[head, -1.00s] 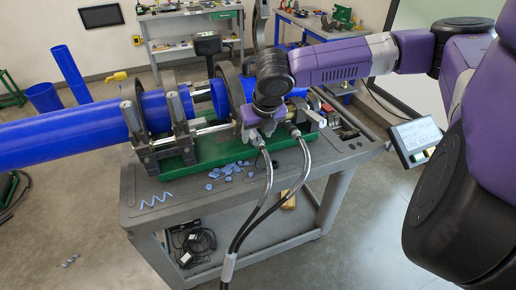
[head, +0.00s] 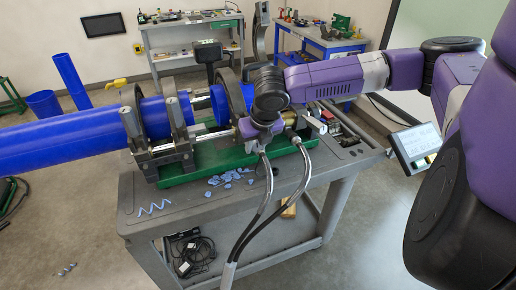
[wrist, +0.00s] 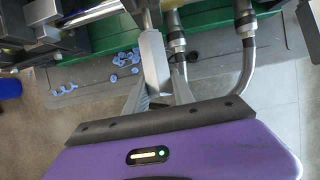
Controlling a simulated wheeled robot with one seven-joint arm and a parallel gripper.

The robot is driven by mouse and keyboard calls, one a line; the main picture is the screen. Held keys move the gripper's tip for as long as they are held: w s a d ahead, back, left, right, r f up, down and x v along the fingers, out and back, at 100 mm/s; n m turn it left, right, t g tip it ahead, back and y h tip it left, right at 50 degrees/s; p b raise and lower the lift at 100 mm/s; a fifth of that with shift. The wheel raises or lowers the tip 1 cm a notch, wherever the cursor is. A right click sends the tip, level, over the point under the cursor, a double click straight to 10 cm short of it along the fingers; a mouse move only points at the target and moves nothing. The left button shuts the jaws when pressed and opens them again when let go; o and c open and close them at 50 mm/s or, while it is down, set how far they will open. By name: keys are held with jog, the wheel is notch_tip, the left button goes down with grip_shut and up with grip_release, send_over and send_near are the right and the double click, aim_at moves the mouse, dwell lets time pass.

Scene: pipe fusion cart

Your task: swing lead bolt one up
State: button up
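The blue pipe (head: 70,140) lies in the clamps of the fusion machine (head: 172,125) on the cart. In the wrist view my gripper (wrist: 157,80) is at the machine's front edge, above the green base (wrist: 205,22). A light grey metal piece (wrist: 153,58) stands between or at its fingertips, in line with a metal rod (wrist: 146,14) above it. I cannot tell whether this piece is the lead bolt, nor whether the fingers press on it. In the head view my own wrist hides the fingertips and the bolt area.
Two hoses (head: 268,195) hang in front of the cart, close to my gripper's right in the wrist view. Blue shavings (head: 228,176) lie on the cart top (head: 190,205). A tilted display (head: 415,142) stands at the cart's right. An upright dark arm (head: 260,30) rises behind my wrist.

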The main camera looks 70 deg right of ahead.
jog(key=shift+w+d+r+p, duration=0.15)
jog(key=shift+r+p, duration=0.5)
jog(key=shift+r, duration=0.05)
jog(key=shift+w+d+r+p, duration=0.1)
jog(key=shift+r+p, duration=0.5)
jog(key=shift+r, duration=0.05)
jog(key=shift+w+d+r+p, duration=0.2)
jog(key=shift+d+r+p, duration=0.05)
jog(key=shift+r+p, duration=0.35)
jog(key=shift+w+d+r+p, duration=0.2)
jog(key=shift+d+r+p, duration=0.05)
jog(key=shift+r+p, duration=0.35)
jog(key=shift+w+d+r+p, duration=0.25)
jog(key=shift+w+d+r, duration=0.1)
jog(key=shift+r, duration=0.15)
jog(key=shift+w+d+r+p, duration=0.2)
jog(key=shift+d+r+p, duration=0.1)
jog(key=shift+r, duration=0.2)
